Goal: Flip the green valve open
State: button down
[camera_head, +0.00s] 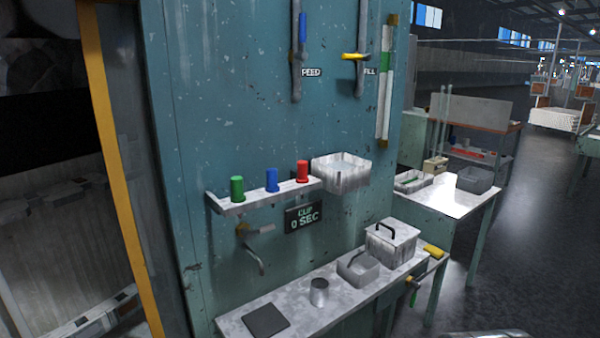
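A small green lever-like piece (413,297) hangs down below a short pipe (425,274) at the right end of the lower bench. It is small, and I cannot tell for certain that it is the green valve or how it is set. Two other valve handles sit on upright pipes on the teal panel: a blue one (302,28) lying along its pipe, and a yellow one (355,57) lying across its pipe. My gripper is not in view.
A wall shelf (230,207) holds green (237,189), blue (272,180) and red (302,171) cylinders beside a grey basin (341,172). The bench (290,314) carries a dark pad, a metal cup and two grey boxes. A side table (462,203) stands behind; open floor (500,265) lies at right.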

aim_at(415, 284)
jog(key=k, duration=1.35)
jog(key=z, duration=0.25)
jog(key=i, duration=1.4)
jog(key=u, duration=0.5)
jog(key=i, duration=0.5)
jog(key=u, duration=0.3)
